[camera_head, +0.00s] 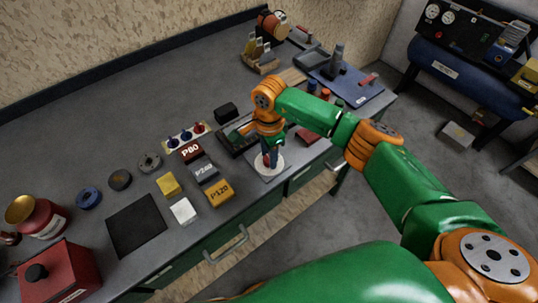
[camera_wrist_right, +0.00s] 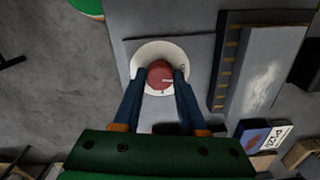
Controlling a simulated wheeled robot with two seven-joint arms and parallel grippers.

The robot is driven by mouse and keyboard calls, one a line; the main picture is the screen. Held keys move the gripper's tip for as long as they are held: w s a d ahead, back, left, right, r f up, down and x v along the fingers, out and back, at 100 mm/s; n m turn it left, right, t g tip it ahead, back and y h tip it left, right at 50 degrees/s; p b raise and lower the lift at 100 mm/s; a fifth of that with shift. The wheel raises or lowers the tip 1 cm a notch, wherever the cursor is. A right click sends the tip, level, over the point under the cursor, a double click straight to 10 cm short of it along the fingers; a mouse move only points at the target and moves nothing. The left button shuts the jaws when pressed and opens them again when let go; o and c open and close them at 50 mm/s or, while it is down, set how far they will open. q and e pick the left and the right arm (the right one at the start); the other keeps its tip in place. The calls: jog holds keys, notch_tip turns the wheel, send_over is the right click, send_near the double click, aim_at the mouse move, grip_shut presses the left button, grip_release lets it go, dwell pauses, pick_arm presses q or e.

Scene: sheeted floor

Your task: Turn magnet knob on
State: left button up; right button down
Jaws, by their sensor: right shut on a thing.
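The magnet knob is a small red round knob (camera_wrist_right: 160,75) on a white disc (camera_wrist_right: 140,55), set on a grey plate (camera_wrist_right: 200,50) at the front of the bench. In the head view the white disc (camera_head: 269,167) shows below my right gripper (camera_head: 268,158), and the knob is mostly hidden by the fingers. In the right wrist view the two blue fingers of my right gripper (camera_wrist_right: 161,78) stand on both sides of the knob and are shut on it. My left gripper is not in view.
Sanding blocks (camera_head: 206,172) labelled P80, P240 and P120 lie left of the knob. Small red and blue pieces (camera_head: 185,136) stand on a strip nearby. A blue mat (camera_head: 350,90) with tools lies at the far right of the bench.

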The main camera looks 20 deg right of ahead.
jog(key=m+b, duration=0.1)
jog(key=m, duration=0.2)
jog(key=shift+f+m+b, duration=0.2)
jog(key=shift+m+b, duration=0.1)
jog(key=shift+b, duration=0.1)
jog(key=m+b, duration=0.1)
jog(key=m, duration=0.3)
jog(key=shift+m+b, duration=0.3)
jog(key=shift+b, duration=0.1)
jog(key=m+b, duration=0.1)
jog(key=m, duration=0.3)
jog(key=shift+r+m+b, duration=0.15)
jog(key=shift+m+b, duration=0.4)
jog(key=shift+m, duration=1.45)
